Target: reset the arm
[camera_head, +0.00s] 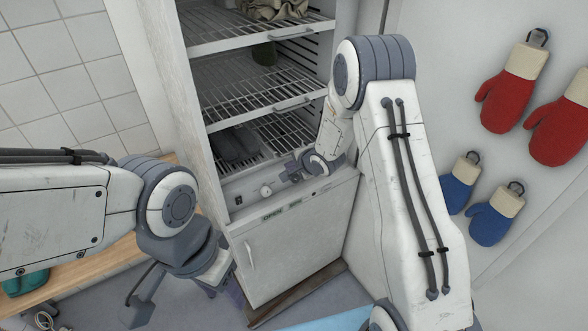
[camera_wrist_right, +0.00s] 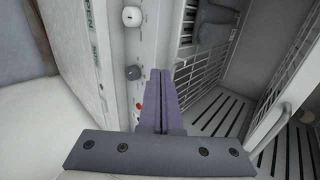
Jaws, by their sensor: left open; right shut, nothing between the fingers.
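My right arm reaches across the head view to the front of a tall white cabinet with wire shelves (camera_head: 262,107). My right gripper (camera_head: 296,173) is at the cabinet's control strip, above the lower door (camera_head: 296,240). In the right wrist view its purple fingers (camera_wrist_right: 162,95) are shut together with nothing between them, close to the strip with its knobs (camera_wrist_right: 133,72) and a small red light. I cannot tell whether they touch it. My left gripper (camera_head: 226,290) is open and low, at the left of the lower door, partly hidden by its own wrist.
Beige cloth (camera_head: 275,8), a dark green item (camera_head: 264,53) and a dark grey item (camera_head: 237,145) lie on the shelves. Red mitts (camera_head: 512,92) and blue mitts (camera_head: 490,221) hang on the right. A wooden bench (camera_head: 90,258) is at left, near my left arm.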

